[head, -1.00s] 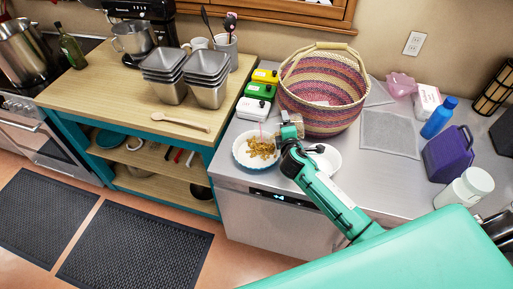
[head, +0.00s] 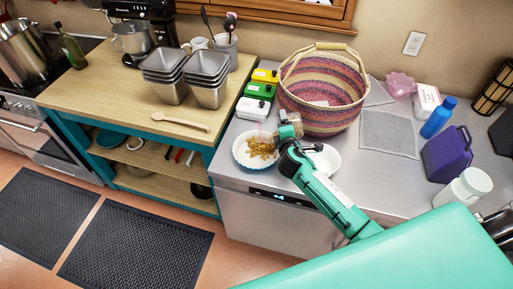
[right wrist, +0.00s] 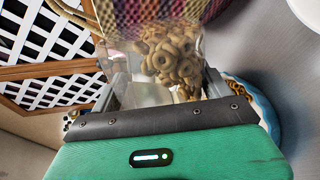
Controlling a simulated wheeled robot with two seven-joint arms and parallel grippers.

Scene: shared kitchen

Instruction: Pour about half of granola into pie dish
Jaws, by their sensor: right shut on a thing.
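My right gripper (right wrist: 160,92) is shut on a clear container of granola (right wrist: 125,50), held tilted with ring-shaped granola (right wrist: 172,62) inside. In the head view, the container (head: 290,123) is beside and above the right edge of the pie dish (head: 238,160), and my right gripper (head: 286,139) partly hides it. The pie dish is white inside with a blue outer side, and a pile of granola (head: 262,149) lies in it. Part of the dish also shows in the right wrist view (right wrist: 262,98). My left gripper is out of view.
A striped basket (head: 325,90) stands just behind the container. Yellow, green and white boxes (head: 256,90) stand behind the dish. A white plate (head: 329,158) lies right of the dish, partly behind my arm. A purple jug (head: 448,152) stands farther right.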

